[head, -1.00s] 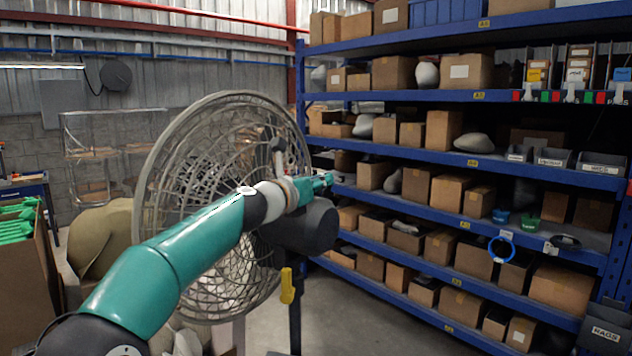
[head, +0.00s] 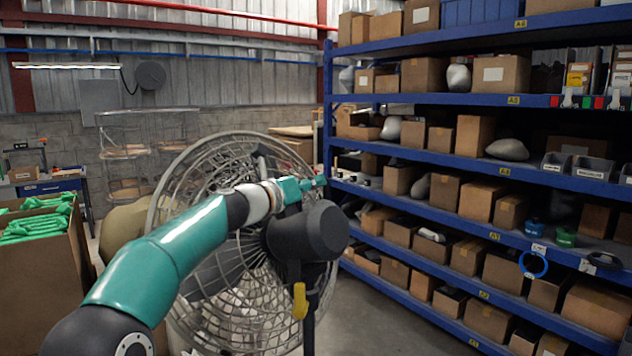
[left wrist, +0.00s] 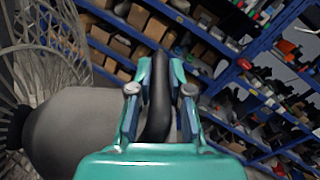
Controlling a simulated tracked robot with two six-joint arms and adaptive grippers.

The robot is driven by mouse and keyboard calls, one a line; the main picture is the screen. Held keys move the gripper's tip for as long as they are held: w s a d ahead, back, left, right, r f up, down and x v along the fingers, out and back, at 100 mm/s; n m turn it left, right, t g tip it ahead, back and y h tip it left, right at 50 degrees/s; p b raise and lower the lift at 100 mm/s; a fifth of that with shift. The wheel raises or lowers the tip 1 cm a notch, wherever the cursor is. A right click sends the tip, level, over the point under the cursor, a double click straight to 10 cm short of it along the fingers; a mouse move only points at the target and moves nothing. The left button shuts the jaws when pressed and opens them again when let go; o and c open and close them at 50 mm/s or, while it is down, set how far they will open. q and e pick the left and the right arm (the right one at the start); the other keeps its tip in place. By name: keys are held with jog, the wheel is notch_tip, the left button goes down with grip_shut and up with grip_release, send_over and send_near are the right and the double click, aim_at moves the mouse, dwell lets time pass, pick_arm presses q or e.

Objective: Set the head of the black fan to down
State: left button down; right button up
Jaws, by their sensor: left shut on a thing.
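The black fan shows in the head view with a round grey wire cage (head: 190,180), a black motor housing (head: 318,232) on the near side and a yellow knob (head: 300,301) below it. My left gripper (head: 310,186) reaches across the cage to just above the motor housing. In the left wrist view my left gripper (left wrist: 160,92) is shut on a black curved handle (left wrist: 158,112), which stands between its two fingers. The motor housing (left wrist: 75,125) is a blurred grey shape at the left there. The handle is hidden behind the gripper in the head view. My right gripper is out of view.
A blue shelf rack (head: 430,154) with cardboard boxes and bins fills the right side. A carton (head: 40,255) with green items stands at the left, and a wire rack (head: 125,150) is behind. Grey floor (head: 385,315) is clear between fan and shelves.

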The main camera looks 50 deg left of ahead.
pick_arm(q)
jog(key=shift+w+d, duration=0.1)
jog(key=shift+d, duration=0.05)
jog(key=c, duration=1.3)
grip_release()
jog(key=shift+c, duration=0.2)
jog(key=shift+o, duration=1.2)
jog(key=shift+w+d, duration=0.1)
jog(key=shift+w, duration=0.05)
jog(key=shift+s, duration=0.2)
jog(key=shift+s, duration=0.25)
jog(key=s+d, duration=0.1)
jog(key=s, duration=1)
jog(key=shift+d, duration=0.4)
jog(key=shift+f, duration=0.1)
